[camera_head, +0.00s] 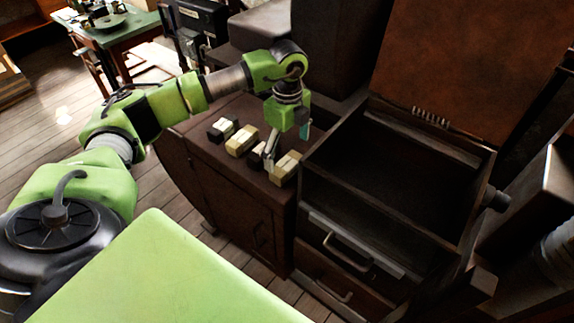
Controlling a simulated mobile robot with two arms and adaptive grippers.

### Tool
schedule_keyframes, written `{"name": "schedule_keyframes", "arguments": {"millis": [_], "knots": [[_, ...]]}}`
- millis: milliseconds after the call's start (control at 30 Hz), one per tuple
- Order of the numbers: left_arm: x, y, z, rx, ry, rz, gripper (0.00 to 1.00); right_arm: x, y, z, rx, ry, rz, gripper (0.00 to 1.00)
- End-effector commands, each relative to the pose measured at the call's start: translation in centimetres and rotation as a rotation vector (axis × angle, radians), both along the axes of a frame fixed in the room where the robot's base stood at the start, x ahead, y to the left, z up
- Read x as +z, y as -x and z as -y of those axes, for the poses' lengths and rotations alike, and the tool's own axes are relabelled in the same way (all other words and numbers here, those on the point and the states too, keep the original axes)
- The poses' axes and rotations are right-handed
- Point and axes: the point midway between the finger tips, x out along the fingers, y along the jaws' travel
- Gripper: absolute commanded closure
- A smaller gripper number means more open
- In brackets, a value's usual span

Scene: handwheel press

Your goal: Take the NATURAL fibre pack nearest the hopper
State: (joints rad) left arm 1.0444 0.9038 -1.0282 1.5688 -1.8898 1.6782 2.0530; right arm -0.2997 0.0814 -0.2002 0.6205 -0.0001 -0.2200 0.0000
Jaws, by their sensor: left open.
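A row of several small packs lies on the dark brown cabinet top (207,158). The cream-tan pack (287,167) at the right end is closest to the open dark box that looks like the hopper (312,178). Another cream-tan pack (241,141) lies farther left, between a dark pack with a pale band (222,129) and another dark pack (256,160). No lettering is readable on them. My left gripper (281,153) points down with open, empty fingers just above the right-end pack, partly hiding the packs behind. I cannot tell whether it touches one. My right gripper is not in view.
The hopper's rusty brown lid (460,65) stands raised behind it. Drawers with metal handles (347,252) are below the hopper. Dark machine bodies (330,40) rise behind the packs. A green table (120,28) stands far left. Wooden floor (40,110) is open at left.

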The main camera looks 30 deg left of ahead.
Motion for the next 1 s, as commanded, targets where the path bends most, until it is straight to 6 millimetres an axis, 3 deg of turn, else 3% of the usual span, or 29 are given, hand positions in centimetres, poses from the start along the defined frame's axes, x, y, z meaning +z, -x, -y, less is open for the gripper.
{"name": "schedule_keyframes", "arguments": {"millis": [200, 333, 633, 800, 1000], "knots": [[-2.4, 0.7, 0.2, 0.000, 0.000, -0.006, 0.08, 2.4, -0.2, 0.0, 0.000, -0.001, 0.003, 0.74], [-4.2, 0.6, 0.2, 0.000, 0.001, -0.003, 0.08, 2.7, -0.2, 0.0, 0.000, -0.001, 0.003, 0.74], [-4.9, 0.6, 0.2, -0.001, 0.001, -0.001, 0.08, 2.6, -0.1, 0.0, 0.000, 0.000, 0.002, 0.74], [-4.8, 0.6, 0.2, -0.001, 0.001, -0.001, 0.50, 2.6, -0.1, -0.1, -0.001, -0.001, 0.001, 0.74], [-4.8, 0.6, 0.2, -0.001, 0.001, -0.001, 0.50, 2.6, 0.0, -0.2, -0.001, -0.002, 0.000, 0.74]]}}
